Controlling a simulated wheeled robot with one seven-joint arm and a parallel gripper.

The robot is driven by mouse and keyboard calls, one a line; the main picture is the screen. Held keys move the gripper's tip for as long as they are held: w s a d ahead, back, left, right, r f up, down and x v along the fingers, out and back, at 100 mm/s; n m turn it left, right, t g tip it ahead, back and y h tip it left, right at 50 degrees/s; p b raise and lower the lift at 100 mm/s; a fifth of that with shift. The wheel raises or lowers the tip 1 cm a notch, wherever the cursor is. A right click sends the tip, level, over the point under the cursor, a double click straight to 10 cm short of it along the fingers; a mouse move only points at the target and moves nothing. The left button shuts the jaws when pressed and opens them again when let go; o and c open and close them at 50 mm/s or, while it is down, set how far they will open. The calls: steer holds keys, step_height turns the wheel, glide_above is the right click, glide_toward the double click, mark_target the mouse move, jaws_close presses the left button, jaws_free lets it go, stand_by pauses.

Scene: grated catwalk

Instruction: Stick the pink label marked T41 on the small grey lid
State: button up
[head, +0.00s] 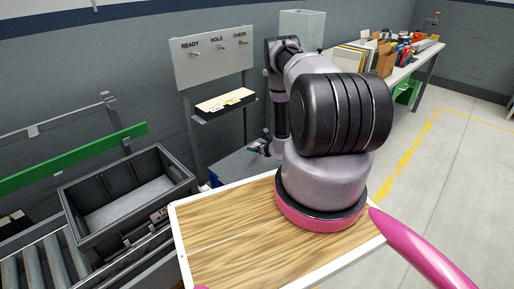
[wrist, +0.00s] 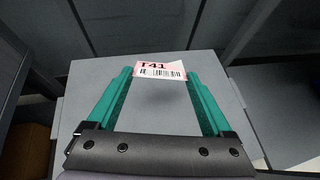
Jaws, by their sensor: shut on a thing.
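The pink-and-white label marked T41 (wrist: 160,69), with a barcode, spans the gap between the teal fingertips of my gripper (wrist: 160,74) in the wrist view. My gripper is shut on it. A flat grey surface (wrist: 160,112) lies beneath the label and fingers; it looks like the grey lid, but I cannot tell for sure. I cannot tell whether the label touches it. In the head view my gripper (head: 257,148) is small and mostly hidden behind my arm, low over a blue-grey surface (head: 238,166).
A panel marked READY, HOLD, CHECK (head: 213,57) stands behind, with a shelf tray (head: 224,102) below it. A dark open crate (head: 125,190) sits on the roller conveyor (head: 35,265) at left. A cluttered table (head: 408,68) stands at back right. The floor at right is clear.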

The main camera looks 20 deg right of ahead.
mark_target(258, 167)
steer(key=shift+d+f, duration=0.1)
steer(key=shift+f, duration=4.95)
steer(key=o, duration=1.1)
steer(key=shift+c, duration=0.2)
steer(key=shift+v, duration=4.05)
steer(key=shift+r, duration=0.1)
step_height(258, 167, up, 6)
steer(key=shift+f, duration=0.1)
